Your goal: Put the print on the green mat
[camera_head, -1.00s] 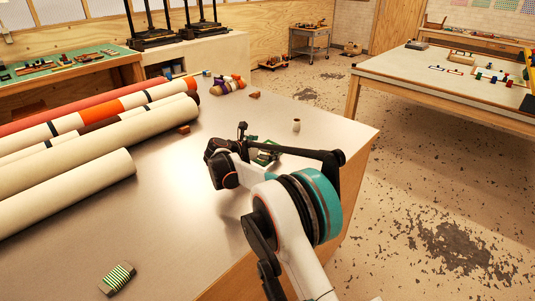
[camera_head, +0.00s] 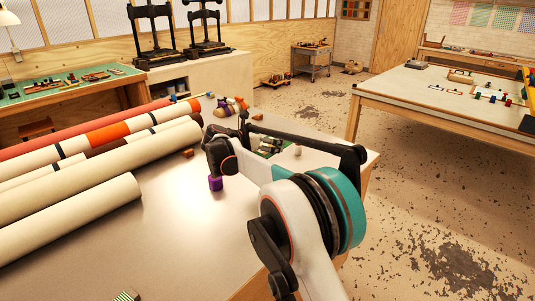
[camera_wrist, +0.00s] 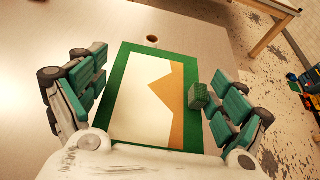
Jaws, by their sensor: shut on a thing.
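The print (camera_wrist: 140,95), a pale sheet with an orange-brown strip on its right, lies within the outline of the green mat (camera_wrist: 125,63) in the wrist view. Green shows as a border around it. My gripper (camera_wrist: 150,85) has its teal-padded fingers on either side of the print, spaced wide. I take it to be shut on the print, though the contact at the edges is not clear. I cannot tell whether the print touches the mat. In the head view my arm largely hides the mat, print and fingers.
A small pale cup (camera_head: 297,151) stands just beyond the mat, near the table's right edge. A purple block (camera_head: 215,183) shows below my arm. Long rolls (camera_head: 100,165) fill the table's left side. A striped green block (camera_head: 127,296) is at the bottom edge.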

